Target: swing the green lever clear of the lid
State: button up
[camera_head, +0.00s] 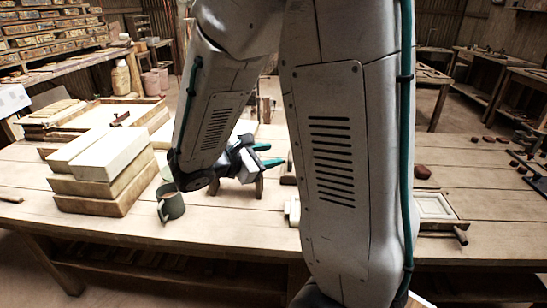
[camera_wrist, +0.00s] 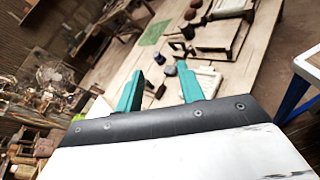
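My gripper (camera_head: 272,154) is above the table, left of the big arm link in the head view, with its teal fingers pointing right. The wrist view shows the two fingers of my gripper (camera_wrist: 160,72) spread apart with nothing between them. A framed white panel (camera_head: 435,205) with a small handle lies on the table at the right in the head view, partly hidden by my arm. I cannot make out a green lever or tell which part is the lid; my arm covers the middle of the table.
A stack of pale blocks (camera_head: 100,165) stands on the left of the table (camera_head: 235,225). Dark red lumps (camera_head: 423,172) lie at the right. The front middle of the table is clear.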

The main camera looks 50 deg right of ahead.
jog(key=s, duration=0.1)
jog(key=s+m+y, duration=0.1)
jog(key=m+g, duration=0.1)
jog(key=shift+s+a+r+y, duration=0.3)
jog(key=shift+s+r, duration=0.1)
